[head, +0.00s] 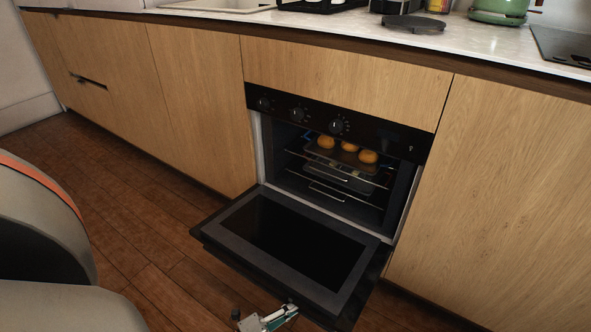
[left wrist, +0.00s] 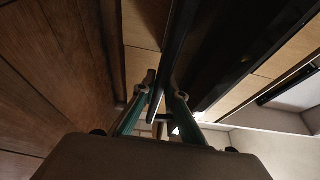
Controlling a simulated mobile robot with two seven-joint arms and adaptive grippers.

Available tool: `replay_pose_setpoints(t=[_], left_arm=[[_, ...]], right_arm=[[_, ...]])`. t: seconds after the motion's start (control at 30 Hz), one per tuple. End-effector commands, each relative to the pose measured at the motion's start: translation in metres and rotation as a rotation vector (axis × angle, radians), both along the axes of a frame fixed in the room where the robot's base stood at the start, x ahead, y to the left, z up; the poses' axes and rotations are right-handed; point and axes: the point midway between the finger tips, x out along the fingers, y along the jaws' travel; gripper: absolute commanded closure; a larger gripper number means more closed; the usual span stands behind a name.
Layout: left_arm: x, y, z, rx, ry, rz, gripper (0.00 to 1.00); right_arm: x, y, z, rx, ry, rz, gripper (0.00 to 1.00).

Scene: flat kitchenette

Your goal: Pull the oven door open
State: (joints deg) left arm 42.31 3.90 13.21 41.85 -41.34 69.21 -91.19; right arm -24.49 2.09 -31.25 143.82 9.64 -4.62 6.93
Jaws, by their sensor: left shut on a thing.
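The black oven (head: 340,128) is set in the wooden cabinets, and its door (head: 290,240) is swung down, lying nearly flat in front of the open cavity. My left gripper (head: 284,309) is at the door's front edge, at the bottom of the head view. In the left wrist view its two green fingers (left wrist: 160,98) are on either side of a dark bar along the door, shut on it. The bar looks like the door handle, mostly hidden by the fingers. My right gripper is not in view.
Inside the oven, wire racks and a tray (head: 350,160) hold several round orange-brown items. Flat wooden cabinet fronts (head: 500,190) flank the oven, under a pale worktop (head: 350,30). The wooden floor (head: 150,240) left of the door is clear.

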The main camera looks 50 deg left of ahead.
Motion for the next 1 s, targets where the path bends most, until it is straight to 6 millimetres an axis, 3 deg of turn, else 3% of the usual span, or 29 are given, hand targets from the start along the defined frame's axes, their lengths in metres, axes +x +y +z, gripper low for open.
replay_pose_setpoints(t=[0.43,0.5,0.53,0.87,1.0], left_arm=[[-0.001,0.0,-0.001,-0.001,0.0,0.001,1.0],[-0.001,0.0,-0.001,-0.001,0.0,0.001,0.76],[-0.001,0.0,-0.001,-0.001,0.0,0.001,0.71],[-0.001,0.0,-0.001,0.0,0.0,0.0,0.71],[-0.011,0.001,-0.002,0.0,0.003,0.0,0.71]], right_arm=[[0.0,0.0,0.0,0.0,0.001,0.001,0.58],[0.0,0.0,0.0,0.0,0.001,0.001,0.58],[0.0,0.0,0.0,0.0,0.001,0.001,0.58],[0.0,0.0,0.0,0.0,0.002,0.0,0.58],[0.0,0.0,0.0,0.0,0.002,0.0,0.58]])
